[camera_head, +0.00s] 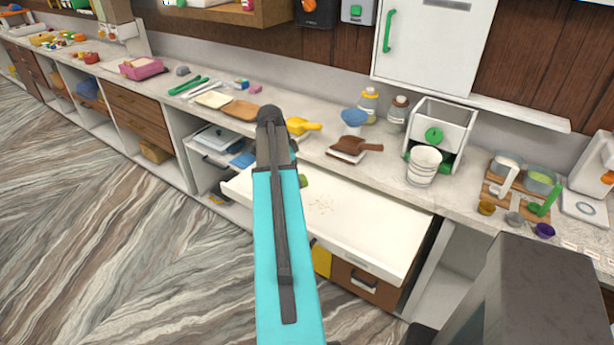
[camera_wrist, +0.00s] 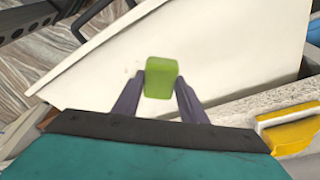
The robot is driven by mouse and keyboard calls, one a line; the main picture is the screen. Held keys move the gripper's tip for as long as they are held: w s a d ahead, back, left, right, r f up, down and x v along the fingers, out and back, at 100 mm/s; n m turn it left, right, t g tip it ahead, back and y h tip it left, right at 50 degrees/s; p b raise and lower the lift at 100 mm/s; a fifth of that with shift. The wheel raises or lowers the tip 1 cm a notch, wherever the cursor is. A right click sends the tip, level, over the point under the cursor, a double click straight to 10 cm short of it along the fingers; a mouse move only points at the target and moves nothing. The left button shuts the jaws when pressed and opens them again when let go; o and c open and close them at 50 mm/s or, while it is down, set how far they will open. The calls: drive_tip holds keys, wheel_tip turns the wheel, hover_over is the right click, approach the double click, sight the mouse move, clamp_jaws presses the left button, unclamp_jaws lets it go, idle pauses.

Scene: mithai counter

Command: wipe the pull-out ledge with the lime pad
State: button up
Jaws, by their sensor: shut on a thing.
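The pull-out ledge (camera_head: 375,236) is a white board drawn out from under the counter; it also fills much of the wrist view (camera_wrist: 230,50). The lime pad (camera_wrist: 161,78) is a small green block held between the two dark fingers of my gripper (camera_wrist: 160,92). In the head view only a bit of the lime pad (camera_head: 303,181) shows beside my arm, over the ledge's left part. My arm hides my gripper there. I cannot tell whether the pad touches the ledge.
The counter behind holds a yellow scoop (camera_head: 302,126), a brown scoop (camera_head: 357,146), a white bucket (camera_head: 424,166) and a white dispenser with a green knob (camera_head: 440,131). The ledge's right part is clear. Below it is a wooden drawer (camera_head: 367,284).

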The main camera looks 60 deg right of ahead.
drive_tip(key=shift+m, duration=0.8)
drive_tip(key=s+d, duration=0.1)
drive_tip(key=s, duration=0.1)
drive_tip(key=s+d, duration=0.1)
drive_tip(key=shift+s+d+f, duration=0.1)
drive_tip(key=shift+s+f, duration=0.1)
drive_tip(key=shift+s, duration=0.15)
